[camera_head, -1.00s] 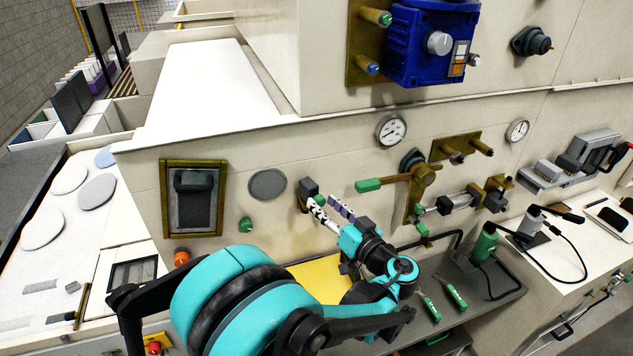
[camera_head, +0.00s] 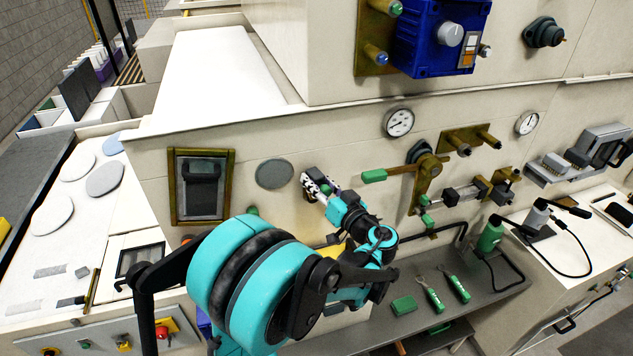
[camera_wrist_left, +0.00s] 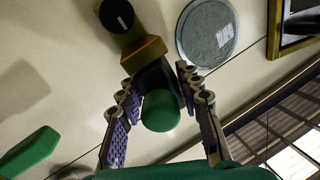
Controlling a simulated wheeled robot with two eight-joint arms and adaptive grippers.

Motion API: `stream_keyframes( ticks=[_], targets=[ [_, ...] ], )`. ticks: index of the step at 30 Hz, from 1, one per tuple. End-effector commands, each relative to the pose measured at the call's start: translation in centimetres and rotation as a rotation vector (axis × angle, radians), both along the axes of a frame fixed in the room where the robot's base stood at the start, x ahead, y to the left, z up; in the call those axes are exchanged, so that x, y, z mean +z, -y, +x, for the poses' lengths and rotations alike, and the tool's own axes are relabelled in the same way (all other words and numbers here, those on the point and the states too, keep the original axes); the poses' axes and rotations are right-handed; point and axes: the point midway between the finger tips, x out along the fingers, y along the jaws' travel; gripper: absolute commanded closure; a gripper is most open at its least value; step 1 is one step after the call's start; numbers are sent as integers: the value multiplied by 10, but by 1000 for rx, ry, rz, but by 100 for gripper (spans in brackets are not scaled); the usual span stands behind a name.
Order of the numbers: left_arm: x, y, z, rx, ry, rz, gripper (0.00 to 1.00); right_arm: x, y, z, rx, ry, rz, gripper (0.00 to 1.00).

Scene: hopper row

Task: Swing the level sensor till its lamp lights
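What looks like the level sensor shows in the left wrist view as a brass bracket (camera_wrist_left: 142,54) with a round dark knob, a dark body and a green cap (camera_wrist_left: 161,110). My left gripper (camera_wrist_left: 157,80) is open there, its purple-padded fingers on either side of the dark body and green cap. A gap shows between the left finger and the cap; contact on the right side cannot be told. In the head view the left gripper (camera_head: 318,188) covers most of the sensor. I cannot make out a lit lamp on it. My right gripper is not in view.
A grey disc (camera_head: 274,173) and brass-framed window (camera_head: 202,187) are left of the sensor. A green-handled lever (camera_head: 374,176) is close on its right, with a gauge (camera_head: 399,122) above. A shelf (camera_head: 386,327) below holds green-handled tools (camera_head: 434,300).

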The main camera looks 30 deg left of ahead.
Motion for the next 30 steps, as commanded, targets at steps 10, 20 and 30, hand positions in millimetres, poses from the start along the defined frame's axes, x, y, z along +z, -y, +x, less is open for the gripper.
stream_keyframes(
  ticks=[10,20,30],
  targets=[
    [0,-1,-2,-61,-2,1,94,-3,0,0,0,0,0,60],
    [-1,-3,-5,-288,-2,2,94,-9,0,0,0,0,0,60],
    [0,-5,-6,-523,-2,3,94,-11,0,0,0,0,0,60]
  ],
)
